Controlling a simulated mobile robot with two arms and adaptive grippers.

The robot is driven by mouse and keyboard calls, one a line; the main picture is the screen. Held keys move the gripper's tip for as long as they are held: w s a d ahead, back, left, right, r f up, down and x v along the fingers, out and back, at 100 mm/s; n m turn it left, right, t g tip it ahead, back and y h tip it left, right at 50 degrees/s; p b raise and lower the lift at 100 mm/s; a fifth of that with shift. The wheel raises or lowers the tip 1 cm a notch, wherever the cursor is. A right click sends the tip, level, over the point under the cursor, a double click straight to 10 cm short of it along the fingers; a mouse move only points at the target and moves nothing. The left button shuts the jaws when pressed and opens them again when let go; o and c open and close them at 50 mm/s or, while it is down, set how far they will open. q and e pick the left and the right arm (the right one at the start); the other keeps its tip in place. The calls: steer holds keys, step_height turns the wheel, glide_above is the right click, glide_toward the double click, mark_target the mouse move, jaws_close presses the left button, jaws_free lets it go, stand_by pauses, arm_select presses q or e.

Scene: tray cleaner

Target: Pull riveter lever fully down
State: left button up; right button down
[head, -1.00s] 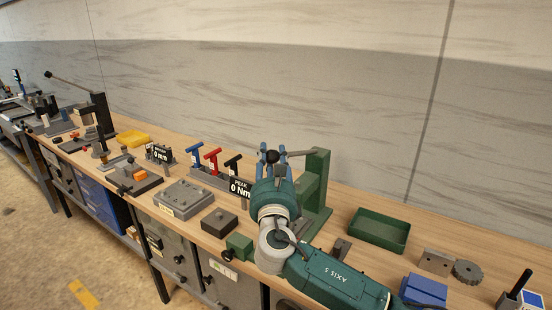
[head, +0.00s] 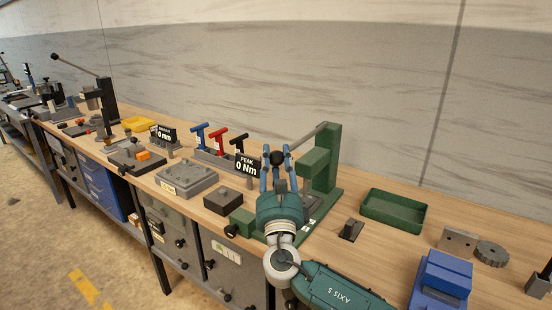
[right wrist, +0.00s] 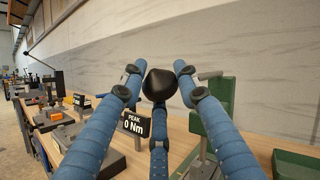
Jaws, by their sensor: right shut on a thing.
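The green riveter (head: 326,160) stands on the bench in the head view, and its side shows at the right of the right wrist view (right wrist: 221,95). Its grey lever (head: 307,138) slopes down from the top of the post to a black knob (head: 277,158), which also shows in the right wrist view (right wrist: 158,85). My right gripper (head: 277,164) has its blue fingers closed around the knob; the fingertips in the right wrist view (right wrist: 157,88) surround it. The lever's far end is partly hidden by a finger in the right wrist view. My left gripper is not in view.
A green tray (head: 393,224) and a blue block (head: 440,280) lie right of the riveter. A "0 Nm" display (head: 246,166), T-handled tools (head: 218,143) and a dark block (head: 230,201) are to its left. The wall runs behind the bench.

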steer(key=shift+f, duration=0.1)
steer(key=c, duration=1.3)
jaws_free()
steer(key=shift+s, duration=0.1)
steer(key=v, duration=1.2)
steer(key=shift+d, duration=0.1)
